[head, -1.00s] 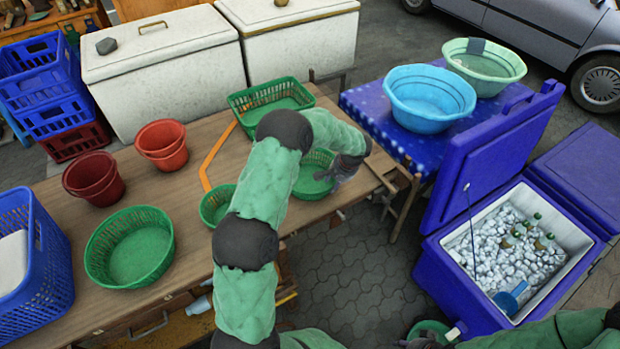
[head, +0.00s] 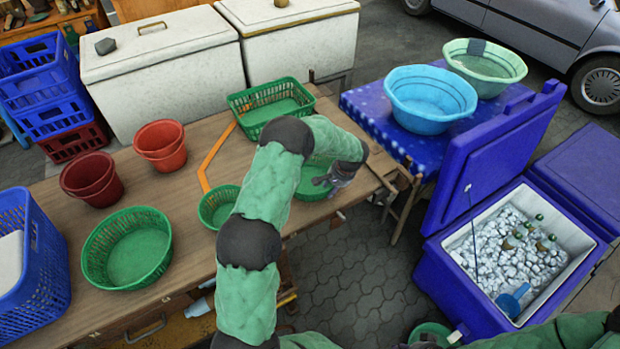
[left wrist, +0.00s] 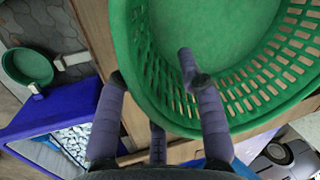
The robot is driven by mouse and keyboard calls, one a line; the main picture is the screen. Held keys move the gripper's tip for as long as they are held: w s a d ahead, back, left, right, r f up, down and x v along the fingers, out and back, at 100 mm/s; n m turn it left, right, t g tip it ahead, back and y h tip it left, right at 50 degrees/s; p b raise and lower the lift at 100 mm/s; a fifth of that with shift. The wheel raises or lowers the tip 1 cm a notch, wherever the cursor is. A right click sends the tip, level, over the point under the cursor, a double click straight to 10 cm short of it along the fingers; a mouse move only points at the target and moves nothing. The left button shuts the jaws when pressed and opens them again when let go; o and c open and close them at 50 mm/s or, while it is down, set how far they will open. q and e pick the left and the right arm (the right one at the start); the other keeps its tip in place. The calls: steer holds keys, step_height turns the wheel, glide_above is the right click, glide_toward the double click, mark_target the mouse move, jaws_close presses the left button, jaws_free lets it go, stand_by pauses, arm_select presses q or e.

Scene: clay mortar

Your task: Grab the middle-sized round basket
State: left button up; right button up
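Three round green baskets are on the wooden table: a large one (head: 130,248) at the left, a small one (head: 217,207) near the front edge, and a middle-sized one (head: 312,186) at the right, partly hidden by my left arm. My left gripper (head: 328,184) is at the right part of the middle-sized basket. In the left wrist view, the fingers (left wrist: 152,75) are spread, with one over the inside of this basket (left wrist: 225,35) and another outside its rim. Contact is unclear. My right gripper is out of view.
A rectangular green basket (head: 268,104) stands behind. Red buckets (head: 160,146) and a blue crate (head: 38,260) are on the table. Right of it are a blue-covered table (head: 370,115) with basins and an open blue cooler (head: 435,270) with ice and bottles.

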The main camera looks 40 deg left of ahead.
arm_select(q)
steer(key=shift+f, duration=0.15)
stand_by(0.4)
jaws_close()
